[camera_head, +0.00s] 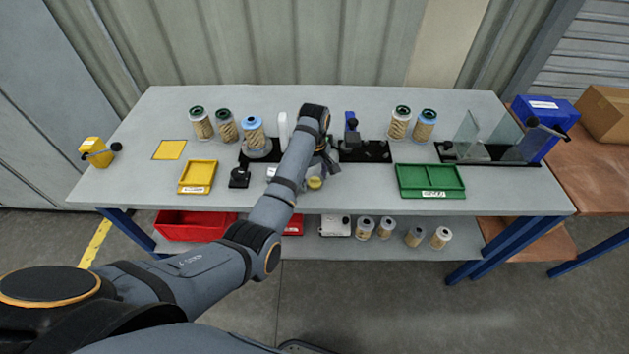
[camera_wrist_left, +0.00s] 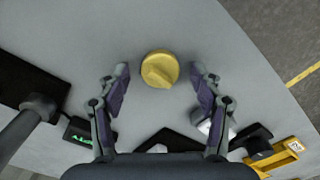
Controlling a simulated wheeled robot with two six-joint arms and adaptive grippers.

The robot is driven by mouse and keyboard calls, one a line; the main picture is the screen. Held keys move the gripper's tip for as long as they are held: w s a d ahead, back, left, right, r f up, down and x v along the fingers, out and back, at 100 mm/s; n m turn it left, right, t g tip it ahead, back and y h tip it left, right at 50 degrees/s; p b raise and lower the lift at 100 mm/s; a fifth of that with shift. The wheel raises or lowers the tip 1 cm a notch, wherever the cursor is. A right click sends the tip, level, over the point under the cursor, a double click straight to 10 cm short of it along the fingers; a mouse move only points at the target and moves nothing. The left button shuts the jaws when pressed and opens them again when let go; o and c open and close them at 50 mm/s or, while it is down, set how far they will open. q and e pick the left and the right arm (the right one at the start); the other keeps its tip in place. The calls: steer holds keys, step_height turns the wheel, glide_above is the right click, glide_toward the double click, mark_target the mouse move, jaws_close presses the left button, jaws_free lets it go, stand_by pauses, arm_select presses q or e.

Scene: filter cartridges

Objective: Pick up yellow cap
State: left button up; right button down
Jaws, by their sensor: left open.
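The yellow cap (camera_head: 315,183) lies on the grey workbench near its front edge, just below my left gripper (camera_head: 323,165) in the head view. In the left wrist view the round yellow cap (camera_wrist_left: 160,69), with a raised ridge across its top, shows between the two fingertips of my left gripper (camera_wrist_left: 160,80). The fingers are spread wide, with a gap to the cap on each side. The gripper is open and empty. My left arm hides part of the bench in the head view. My right gripper does not show.
A yellow tray (camera_head: 198,189) sits to the left and a green tray (camera_head: 430,195) to the right. Cartridges (camera_head: 201,123) line the back. Bare bench (camera_head: 360,190) lies right of the cap.

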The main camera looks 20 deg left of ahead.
mark_target(311, 183)
arm_select(q)
steer(key=shift+c, duration=0.3)
steer(key=c, duration=0.8)
steer(key=shift+r, duration=0.15)
steer(key=shift+r, duration=0.3)
steer(key=r, duration=0.2)
steer(key=s+r, duration=0.1)
steer(key=shift+a+r, duration=0.35)
steer(key=shift+r, duration=0.05)
steer(key=s+a+r+p, duration=0.2)
steer(key=s+p, duration=0.1)
steer(key=p, duration=0.1)
steer(key=s+a+r+p, duration=0.2)
steer(key=s+r+p, duration=0.1)
steer(key=s+p, duration=0.1)
steer(key=s+a+r+p, duration=0.2)
steer(key=s+r+p, duration=0.1)
steer(key=s+p, duration=0.1)
steer(key=shift+s+r+p, duration=0.2)
steer(key=shift+r+p, duration=0.05)
steer(key=shift+p, duration=0.45)
